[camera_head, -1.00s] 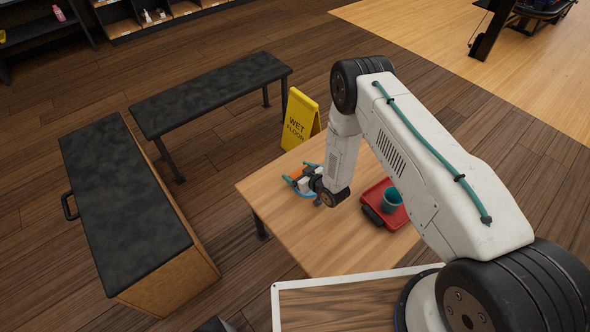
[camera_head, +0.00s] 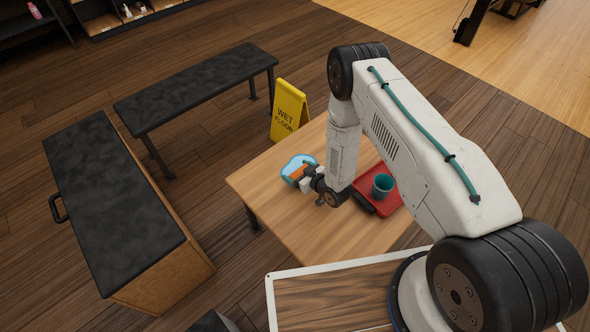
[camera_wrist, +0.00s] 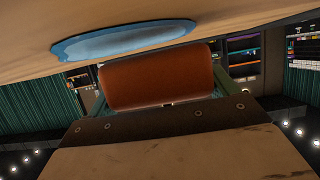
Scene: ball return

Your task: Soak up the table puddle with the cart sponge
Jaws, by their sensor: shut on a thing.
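The table puddle (camera_head: 291,163) is a light blue patch with a darker blue rim near the table's far left edge. It also shows in the wrist view (camera_wrist: 120,40), above and beyond the sponge. My gripper (camera_head: 301,174) is at the puddle's right side, covering part of it in the head view. It is shut on the orange-brown sponge (camera_wrist: 155,83), which lies across the jaws between the teal fingers. In the wrist view a narrow gap shows between sponge and puddle; whether the sponge touches the tabletop I cannot tell.
A yellow wet-floor sign (camera_head: 288,110) stands behind the table. Dark benches (camera_head: 200,85) are at the left. The table's front left is clear.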

